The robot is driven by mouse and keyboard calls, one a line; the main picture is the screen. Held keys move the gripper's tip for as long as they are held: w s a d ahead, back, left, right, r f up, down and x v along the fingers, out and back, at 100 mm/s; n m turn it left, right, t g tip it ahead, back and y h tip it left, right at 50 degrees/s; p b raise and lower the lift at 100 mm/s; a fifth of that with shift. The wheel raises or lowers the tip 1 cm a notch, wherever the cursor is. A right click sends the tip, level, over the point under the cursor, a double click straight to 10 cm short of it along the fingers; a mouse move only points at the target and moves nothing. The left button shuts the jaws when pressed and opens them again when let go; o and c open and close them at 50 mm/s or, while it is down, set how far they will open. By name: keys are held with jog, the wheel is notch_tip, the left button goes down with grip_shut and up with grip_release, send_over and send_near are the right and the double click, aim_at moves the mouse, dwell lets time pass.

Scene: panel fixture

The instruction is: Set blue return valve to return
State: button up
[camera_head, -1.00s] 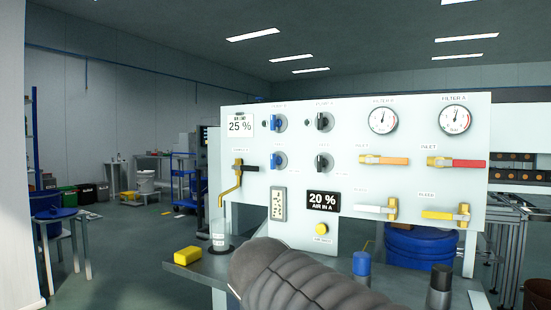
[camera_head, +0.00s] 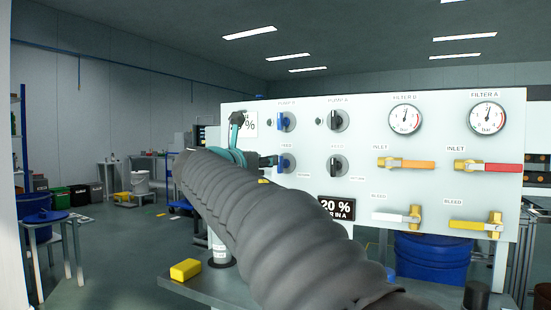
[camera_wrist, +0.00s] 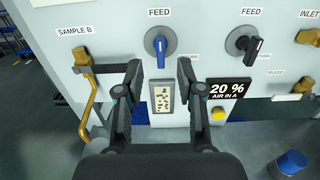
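The blue valve knob (camera_wrist: 160,48) sits on a grey round dial under a FEED label in the wrist view, its handle pointing down. A label ending in "URN" at its lower right is partly hidden by a finger. The same blue knob (camera_head: 284,163) shows in the head view below another blue knob (camera_head: 285,122). My gripper (camera_wrist: 158,77) is open and empty, its two fingers apart on either side below the handle. No contact with the knob shows. In the head view my arm hides part of the panel's left side.
The white panel (camera_head: 450,140) also carries black knobs (camera_head: 336,166), gauges and orange, red, white and yellow levers. A brass tap (camera_wrist: 85,85) with a dark handle is left of my fingers. A yellow block (camera_head: 185,270) lies on the bench.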

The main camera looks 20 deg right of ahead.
aim_at(280, 158)
jog(key=p+x, duration=0.1)
jog(key=x, duration=0.8)
jog(key=shift+d, duration=0.1)
grip_shut()
